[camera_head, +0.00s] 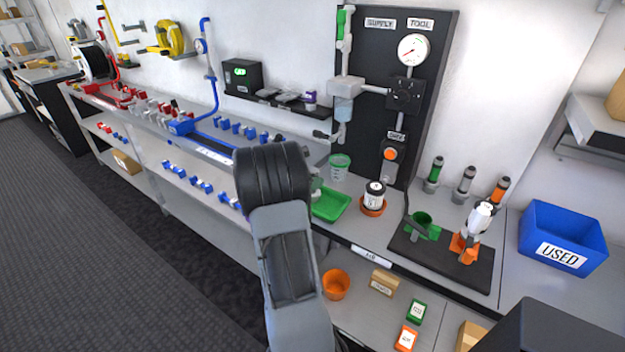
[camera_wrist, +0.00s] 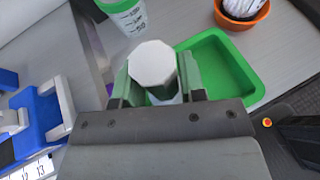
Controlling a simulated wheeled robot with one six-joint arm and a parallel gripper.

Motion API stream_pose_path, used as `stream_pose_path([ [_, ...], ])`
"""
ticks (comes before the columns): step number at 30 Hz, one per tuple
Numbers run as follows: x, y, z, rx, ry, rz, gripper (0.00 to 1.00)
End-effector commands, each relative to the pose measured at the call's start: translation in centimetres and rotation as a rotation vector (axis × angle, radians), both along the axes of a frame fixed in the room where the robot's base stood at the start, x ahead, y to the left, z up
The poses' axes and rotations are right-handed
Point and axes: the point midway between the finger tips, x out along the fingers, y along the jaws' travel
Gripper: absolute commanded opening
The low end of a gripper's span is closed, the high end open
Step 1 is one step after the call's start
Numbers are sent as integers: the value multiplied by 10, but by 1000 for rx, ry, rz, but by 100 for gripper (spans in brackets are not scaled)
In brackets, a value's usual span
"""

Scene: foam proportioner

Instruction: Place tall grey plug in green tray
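My gripper (camera_wrist: 158,80) has a pale grey, many-sided plug (camera_wrist: 152,62) between its two greenish fingers. Both fingers appear to press on its sides, and its flat top faces the wrist camera. Its lower part is hidden by the gripper. The green tray (camera_wrist: 222,62) is just right of the plug in the wrist view, and its visible floor is empty. In the head view the green tray (camera_head: 331,205) sits on the bench, right of my gripper. My arm hides most of the gripper and the plug there.
A clear cup with green markings (camera_head: 340,167) stands behind the tray. An orange dish with a white-and-black jar (camera_head: 374,197) is right of it. Further right are a black mat with green and orange holders (camera_head: 440,258) and a blue USED bin (camera_head: 562,238). Blue fittings (camera_wrist: 42,112) lie left.

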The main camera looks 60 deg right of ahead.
Motion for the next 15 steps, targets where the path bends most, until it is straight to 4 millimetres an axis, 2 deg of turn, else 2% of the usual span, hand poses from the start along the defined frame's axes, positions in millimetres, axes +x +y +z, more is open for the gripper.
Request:
stream_pose_path([
  [1,0,0,0,0,0,0,43],
  [6,0,0,1,0,0,0,59],
  [15,0,0,5,0,0,0,60],
])
